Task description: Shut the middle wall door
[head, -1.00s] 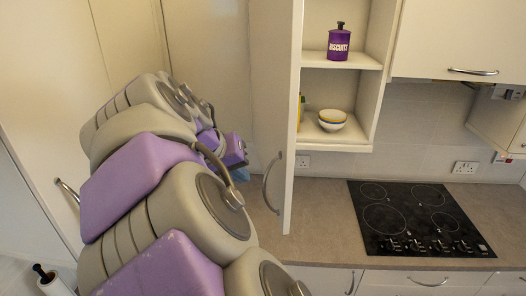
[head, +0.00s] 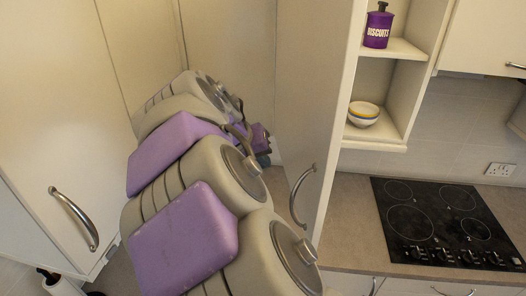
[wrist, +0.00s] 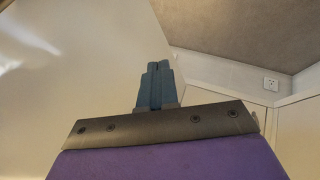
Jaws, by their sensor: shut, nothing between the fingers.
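The middle wall door (head: 318,90) stands wide open in the head view, swung out toward me. My gripper (head: 264,158) is on the left of the door, further back and partly hidden behind my arm. In the wrist view my gripper (wrist: 157,84) shows blue fingers closed together and empty. A pale panel (wrist: 75,70) fills the left of that view; I cannot tell whether the fingers touch it.
A black hob (head: 440,222) lies in the worktop (head: 350,235) below. A tall cabinet door with a handle (head: 75,218) is close on the left.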

